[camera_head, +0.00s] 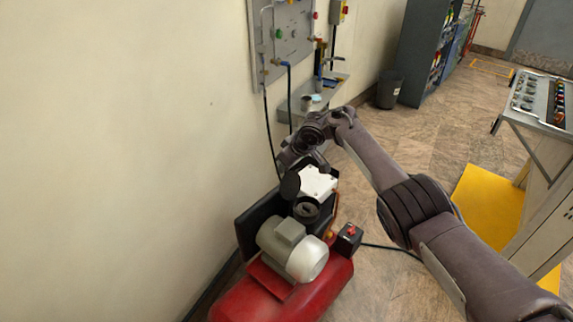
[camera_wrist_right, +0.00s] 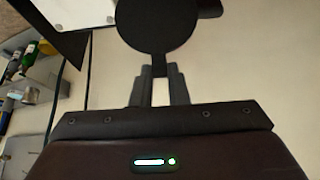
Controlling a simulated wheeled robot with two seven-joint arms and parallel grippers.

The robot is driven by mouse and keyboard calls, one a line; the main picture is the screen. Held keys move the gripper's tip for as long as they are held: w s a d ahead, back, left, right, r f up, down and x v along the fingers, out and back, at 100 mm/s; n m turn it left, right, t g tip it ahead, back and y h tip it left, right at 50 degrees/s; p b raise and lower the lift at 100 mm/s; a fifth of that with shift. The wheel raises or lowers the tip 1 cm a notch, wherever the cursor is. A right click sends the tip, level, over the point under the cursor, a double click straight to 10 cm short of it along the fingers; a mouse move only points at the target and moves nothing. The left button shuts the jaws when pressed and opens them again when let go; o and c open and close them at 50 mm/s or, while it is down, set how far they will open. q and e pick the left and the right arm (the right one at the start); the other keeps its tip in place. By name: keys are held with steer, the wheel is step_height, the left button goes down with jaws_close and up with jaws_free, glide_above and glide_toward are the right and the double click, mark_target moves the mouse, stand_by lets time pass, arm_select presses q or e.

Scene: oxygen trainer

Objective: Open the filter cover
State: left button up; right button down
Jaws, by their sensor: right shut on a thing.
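The filter cover is a black round disc (camera_head: 290,186) at the top of the red compressor in the head view. It stands tilted up, beside and above a dark round filter housing (camera_head: 306,209). In the right wrist view the cover (camera_wrist_right: 156,24) shows as a flat dark disc with a narrow tab. My right gripper (camera_wrist_right: 160,72) is shut on that tab, its two fingers on either side. In the head view my right gripper (camera_head: 294,168) reaches down to the cover from above; its fingertips are hard to make out. My left gripper is not in view.
The red compressor tank (camera_head: 290,297) carries a grey motor (camera_head: 291,250) and a white block (camera_head: 318,183). The wall is close on the left. A wall panel (camera_head: 282,45) with hoses and a small shelf (camera_head: 318,97) stand behind. A control desk (camera_head: 540,105) is at right.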

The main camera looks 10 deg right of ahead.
steer(key=shift+w+a+r, duration=0.2)
steer(key=shift+w+r, duration=0.05)
steer(key=shift+r, duration=0.2)
steer(key=c, duration=1.6)
jaws_free()
steer(key=shift+o, duration=1)
steer(key=shift+a+f, duration=0.1)
steer(key=shift+f, duration=0.2)
steer(key=shift+s+d+r, duration=0.2)
steer(key=shift+d+r, duration=0.15)
steer(key=shift+r, duration=0.05)
steer(key=v, duration=0.6)
steer(key=shift+r, duration=0.4)
steer(key=shift+s, duration=0.15)
